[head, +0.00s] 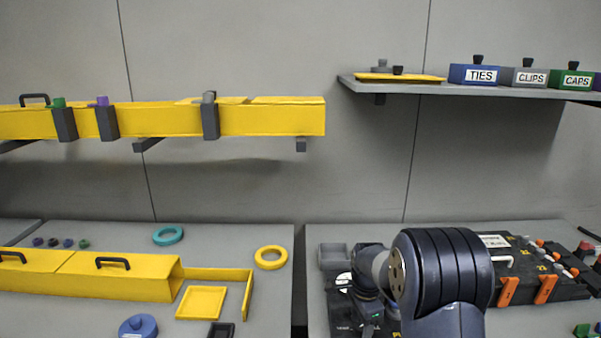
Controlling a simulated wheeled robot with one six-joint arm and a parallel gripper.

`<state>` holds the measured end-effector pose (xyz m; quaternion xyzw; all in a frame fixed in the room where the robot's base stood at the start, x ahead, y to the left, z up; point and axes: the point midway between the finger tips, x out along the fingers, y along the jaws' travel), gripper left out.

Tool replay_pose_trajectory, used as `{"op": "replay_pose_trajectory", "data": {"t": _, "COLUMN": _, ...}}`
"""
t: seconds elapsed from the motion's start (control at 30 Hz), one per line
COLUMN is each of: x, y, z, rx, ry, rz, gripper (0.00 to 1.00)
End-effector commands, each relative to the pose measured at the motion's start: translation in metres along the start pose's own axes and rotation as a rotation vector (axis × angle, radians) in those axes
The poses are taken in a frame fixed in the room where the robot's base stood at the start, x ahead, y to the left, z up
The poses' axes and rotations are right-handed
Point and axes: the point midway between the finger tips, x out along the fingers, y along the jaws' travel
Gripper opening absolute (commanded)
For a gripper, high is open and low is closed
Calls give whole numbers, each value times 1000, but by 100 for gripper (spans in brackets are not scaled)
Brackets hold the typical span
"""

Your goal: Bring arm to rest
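My arm rises at the lower right of the head view, with a large dark joint in front. Its smaller links reach down behind that joint, over a dark device (345,325) on the right table. My gripper's fingers are not clearly visible; the arm's end is hidden or too small to make out. I cannot tell whether it holds anything.
The right table carries a black unit (530,272) with orange clips. The left table (225,235) holds a yellow duct (120,276), a yellow tray (201,303), a teal ring (168,235) and a yellow ring (270,257). A wall shelf (440,89) holds labelled boxes.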

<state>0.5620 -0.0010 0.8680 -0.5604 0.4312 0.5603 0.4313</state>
Motion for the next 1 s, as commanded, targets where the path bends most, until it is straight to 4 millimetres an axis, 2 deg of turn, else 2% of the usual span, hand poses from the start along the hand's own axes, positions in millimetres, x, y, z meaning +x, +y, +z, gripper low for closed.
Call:
{"op": "replay_pose_trajectory", "data": {"t": 0.17, "x": -2, "y": 0, "z": 0, "rx": 3, "ry": 0, "rz": -1, "gripper": 52}}
{"op": "replay_pose_trajectory", "data": {"t": 0.27, "x": -10, "y": 0, "z": 0, "rx": 12, "ry": 1, "rz": -2, "gripper": 52}}
{"op": "replay_pose_trajectory", "data": {"t": 0.37, "x": -25, "y": -1, "z": 0, "rx": 13, "ry": 1, "rz": -4, "gripper": 52}}
{"op": "replay_pose_trajectory", "data": {"t": 0.8, "x": -113, "y": -1, "z": 0, "rx": 13, "ry": 1, "rz": -5, "gripper": 52}}
{"op": "replay_pose_trajectory", "data": {"t": 1.0, "x": -65, "y": 1, "z": 0, "rx": 13, "ry": -2, "rz": 6, "gripper": 52}}
